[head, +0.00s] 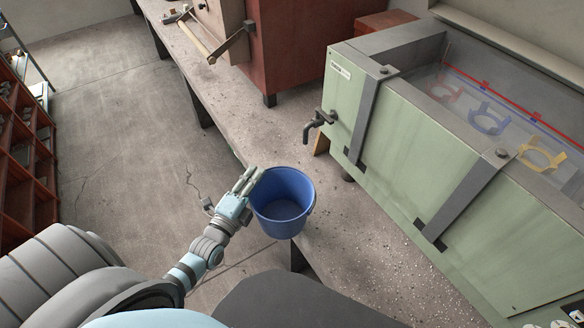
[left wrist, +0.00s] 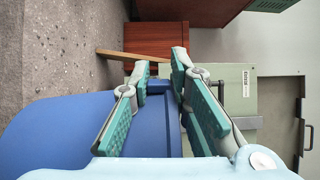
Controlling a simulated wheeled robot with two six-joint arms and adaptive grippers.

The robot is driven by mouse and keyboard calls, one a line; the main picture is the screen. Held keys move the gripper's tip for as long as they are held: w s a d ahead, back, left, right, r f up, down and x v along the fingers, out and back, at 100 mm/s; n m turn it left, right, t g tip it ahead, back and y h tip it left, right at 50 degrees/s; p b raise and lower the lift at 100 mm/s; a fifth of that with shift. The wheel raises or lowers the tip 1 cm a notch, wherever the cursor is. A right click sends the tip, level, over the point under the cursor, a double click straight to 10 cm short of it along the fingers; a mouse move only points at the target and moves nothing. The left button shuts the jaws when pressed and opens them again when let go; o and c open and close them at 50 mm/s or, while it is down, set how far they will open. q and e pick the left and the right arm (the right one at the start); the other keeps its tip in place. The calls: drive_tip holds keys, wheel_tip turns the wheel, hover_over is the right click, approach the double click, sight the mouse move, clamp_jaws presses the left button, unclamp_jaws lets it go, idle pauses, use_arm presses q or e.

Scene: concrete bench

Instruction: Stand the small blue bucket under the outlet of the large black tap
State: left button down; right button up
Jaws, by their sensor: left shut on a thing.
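The small blue bucket (head: 283,212) is upright at the near part of the bench's left edge in the head view. My left gripper (head: 250,179) is shut on its rim at the upper left. In the left wrist view the bucket (left wrist: 60,135) fills the lower left, and its wall runs between the fingers (left wrist: 160,85). I cannot tell whether its base touches the bench. The large black tap (head: 319,124) sticks out from the end of the green tank, beyond the bucket and to its right. The bucket is apart from the tap. My right gripper is out of view.
The green tank (head: 400,150) stands on the concrete bench (head: 225,98) at the right. A red-brown cabinet (head: 300,45) and a long-handled tool (head: 195,40) are farther back. Bare bench lies between the bucket and the tap.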

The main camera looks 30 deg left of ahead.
use_arm(q)
drive_tip(key=w+f+b, duration=0.3)
drive_tip(key=w+b, duration=1)
drive_tip(key=w, duration=0.2)
drive_tip(key=shift+w+a+f, duration=0.15)
drive_tip(key=shift+a+f, duration=0.2)
drive_tip(key=shift+a, duration=0.05)
drive_tip(key=shift+f, duration=0.2)
drive_tip(key=c, duration=1.5)
unclamp_jaws()
